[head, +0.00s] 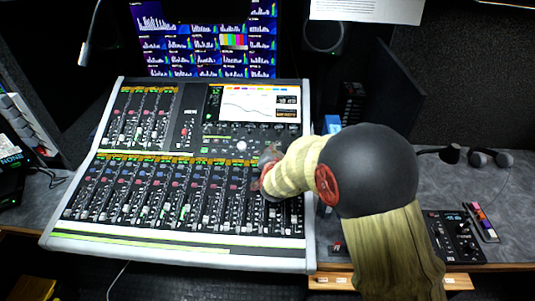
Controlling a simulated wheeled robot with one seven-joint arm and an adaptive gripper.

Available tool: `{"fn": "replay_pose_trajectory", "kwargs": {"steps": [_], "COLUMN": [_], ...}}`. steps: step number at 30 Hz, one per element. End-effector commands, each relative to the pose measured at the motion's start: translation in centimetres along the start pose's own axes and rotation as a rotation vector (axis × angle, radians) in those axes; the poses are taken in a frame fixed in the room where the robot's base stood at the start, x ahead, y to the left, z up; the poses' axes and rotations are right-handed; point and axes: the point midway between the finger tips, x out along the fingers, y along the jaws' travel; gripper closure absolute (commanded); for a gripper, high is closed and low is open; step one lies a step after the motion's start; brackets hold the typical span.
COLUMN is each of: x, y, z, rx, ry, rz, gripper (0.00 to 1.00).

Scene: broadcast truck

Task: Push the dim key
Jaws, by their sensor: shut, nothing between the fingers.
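A large mixing console (170,247) fills the left and middle of the desk, with rows of faders, small keys and a lit screen (255,103) at its upper right. My gripper (263,182) is over the right part of the console, close above its lower fader bank. It looks shut and holds nothing. My arm hides the console's right edge there. Whether the fingertips touch the surface cannot be told. The key labels are too small to read, so I cannot tell which key is the dim key.
A small black control box (455,237) sits on the grey desk at right, beside coloured pens (482,220). A headset (490,158) lies behind them. A dark monitor (395,90) stands behind my arm. A desk phone (12,160) is at far left. A gooseneck (91,35) hangs at upper left.

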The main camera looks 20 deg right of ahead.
Motion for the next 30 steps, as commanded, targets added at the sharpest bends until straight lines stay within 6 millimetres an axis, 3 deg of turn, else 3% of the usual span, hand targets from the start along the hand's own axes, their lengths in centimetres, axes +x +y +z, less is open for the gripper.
{"fn": "replay_pose_trajectory", "kwargs": {"steps": [30], "x": [0.75], "y": [0.60], "z": [0.58], "rx": [0.000], "ry": [0.000], "rz": [0.000], "gripper": [1.00]}}
